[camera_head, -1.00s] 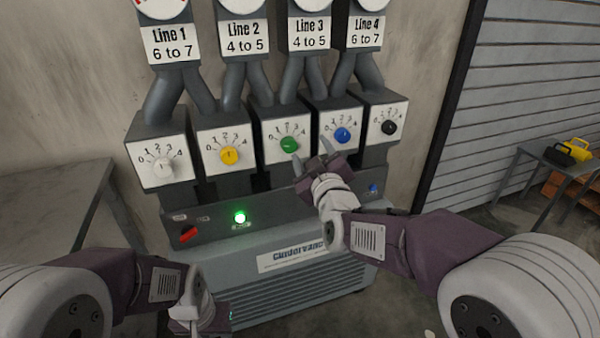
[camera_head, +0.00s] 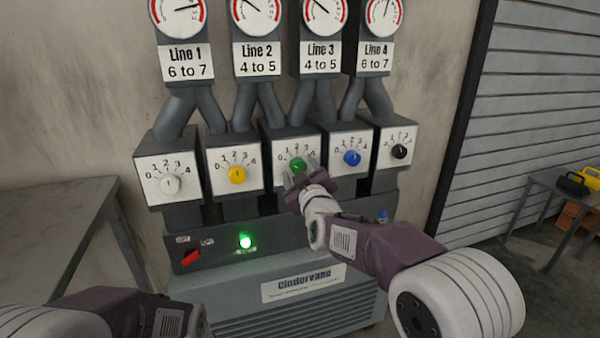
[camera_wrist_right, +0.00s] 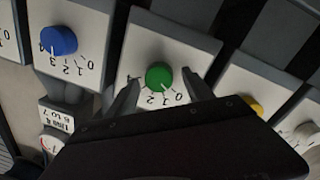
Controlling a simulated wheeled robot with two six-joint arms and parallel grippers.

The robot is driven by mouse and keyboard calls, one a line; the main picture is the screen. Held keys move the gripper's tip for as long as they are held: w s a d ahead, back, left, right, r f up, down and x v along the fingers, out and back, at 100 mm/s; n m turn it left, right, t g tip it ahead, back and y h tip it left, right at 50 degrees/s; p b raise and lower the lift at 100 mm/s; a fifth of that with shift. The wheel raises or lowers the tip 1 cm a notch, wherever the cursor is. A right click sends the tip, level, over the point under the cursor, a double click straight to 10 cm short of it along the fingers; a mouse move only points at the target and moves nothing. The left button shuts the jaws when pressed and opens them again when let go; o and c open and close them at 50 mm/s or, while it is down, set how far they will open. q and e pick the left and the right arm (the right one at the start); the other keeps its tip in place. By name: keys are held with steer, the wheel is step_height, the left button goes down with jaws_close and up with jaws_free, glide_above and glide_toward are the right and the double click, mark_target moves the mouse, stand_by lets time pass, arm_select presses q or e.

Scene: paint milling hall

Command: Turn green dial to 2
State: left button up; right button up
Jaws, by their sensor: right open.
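The green dial (camera_head: 298,165) is on a white numbered face (camera_head: 279,159) in the middle of a row of dials. It also shows in the right wrist view (camera_wrist_right: 159,75), upside down, with several numbers around it; its exact setting is hard to read. My right gripper (camera_head: 301,170) is open, at the green dial. In the right wrist view its two fingers (camera_wrist_right: 161,92) stand on either side of the dial, with a gap at each side. My left arm is at the lower left of the head view; its gripper is out of frame.
A white dial (camera_head: 170,184) and a yellow dial (camera_head: 237,174) are to the left, a blue dial (camera_head: 352,158) and a black dial (camera_head: 399,151) to the right. Pipes and gauges rise above. A lit green lamp (camera_head: 245,241) and a red switch (camera_head: 191,258) sit below.

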jaws_close()
steer(key=shift+m, duration=0.3)
steer(key=shift+d+r+m, duration=0.1)
steer(key=shift+m, duration=1)
steer(key=m, duration=0.2)
steer(key=shift+m+b, duration=0.3)
steer(key=shift+b, duration=0.05)
steer(key=shift+m+g+b, duration=0.4)
steer(key=shift+m+b, duration=0.1)
steer(key=shift+m, duration=0.7)
steer(key=shift+d+m+b, duration=0.15)
steer(key=shift+m+b, duration=0.9)
steer(key=shift+m, duration=0.65)
